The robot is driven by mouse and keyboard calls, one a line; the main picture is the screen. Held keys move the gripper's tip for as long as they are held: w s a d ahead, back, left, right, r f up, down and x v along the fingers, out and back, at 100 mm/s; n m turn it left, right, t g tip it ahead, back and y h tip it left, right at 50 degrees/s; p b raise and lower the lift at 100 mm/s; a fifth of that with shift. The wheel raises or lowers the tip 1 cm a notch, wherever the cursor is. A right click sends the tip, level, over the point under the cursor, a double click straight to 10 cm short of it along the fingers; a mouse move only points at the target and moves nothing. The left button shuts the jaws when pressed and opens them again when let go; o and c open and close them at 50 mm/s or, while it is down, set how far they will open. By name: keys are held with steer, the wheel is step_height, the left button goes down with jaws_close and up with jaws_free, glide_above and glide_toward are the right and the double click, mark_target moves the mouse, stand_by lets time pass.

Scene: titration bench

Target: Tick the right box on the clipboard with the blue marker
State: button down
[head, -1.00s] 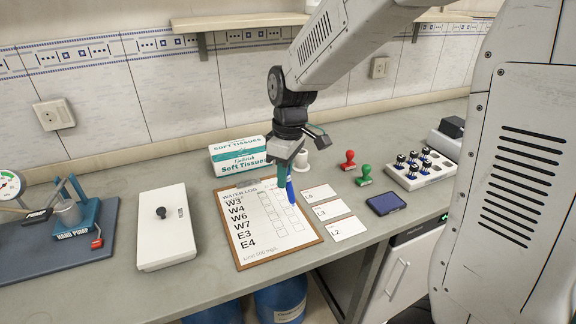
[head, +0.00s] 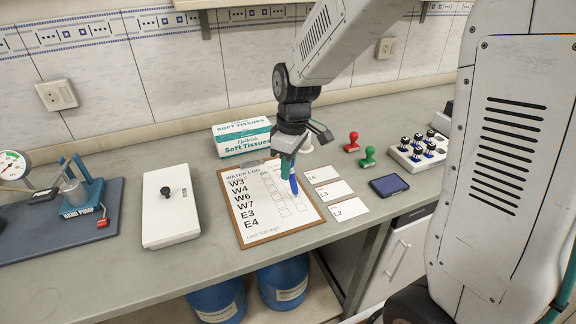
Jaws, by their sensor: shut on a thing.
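The clipboard (head: 245,230) lies flat on the bench with a white WATER LOG sheet. The sheet lists W3, W4, W6, W7, E3 and E4 down its left side, with columns of small boxes to the right. My gripper (head: 288,157) is shut on the blue marker (head: 293,185), which points down over the right-hand box columns. I cannot tell whether its tip touches the paper. The gripper and marker hide some upper boxes. No tick mark can be made out at this size.
A tissue box (head: 242,138) stands behind the clipboard, and a white lidded case (head: 170,220) lies to its left. White cards (head: 348,209), a dark blue pad (head: 389,185), a red stamp (head: 352,143) and a green stamp (head: 367,158) are to the right.

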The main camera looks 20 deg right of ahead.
steer(key=shift+f, duration=0.65)
stand_by(1.4)
steer(key=shift+r, duration=0.15)
steer(key=shift+r, duration=3.4)
